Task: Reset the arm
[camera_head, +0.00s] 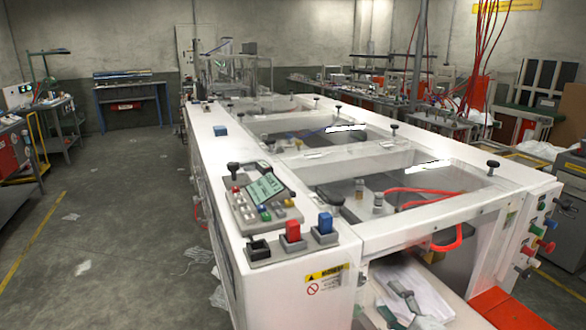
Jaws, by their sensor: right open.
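The rest of the right arm is mostly out of view. My left gripper is not in view.
A control panel (262,200) and red (293,230) and blue (324,223) switches sit on the machine's near left corner. A red handle (447,240) and an orange-red panel (508,308) are close to the right. Open floor (110,225) lies left, with scraps.

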